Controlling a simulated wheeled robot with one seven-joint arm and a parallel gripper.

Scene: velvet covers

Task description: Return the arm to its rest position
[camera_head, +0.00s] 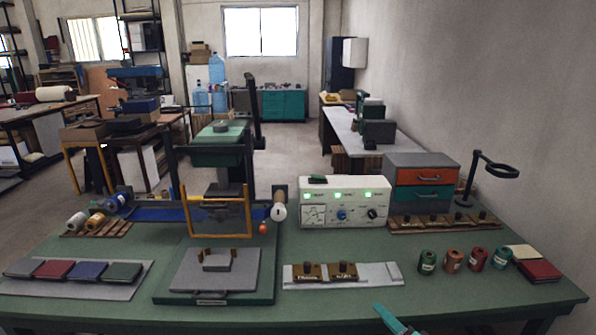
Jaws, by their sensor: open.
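My gripper (393,319) shows only in part at the bottom edge, right of centre, as a teal tip with a pale part below it. It is by the front edge of the green table (240,324), and I see nothing held at the visible tip. The gap between the fingers cannot be made out, and the rest of my arm is out of the picture.
A press (217,215) with a grey plate stands left of centre. A pale tray (390,275) with two brass blocks lies behind my gripper. A control box (345,203), drawers (421,178), several spools (428,262) and a lamp (497,168) stand right. Covers (54,270) lie left.

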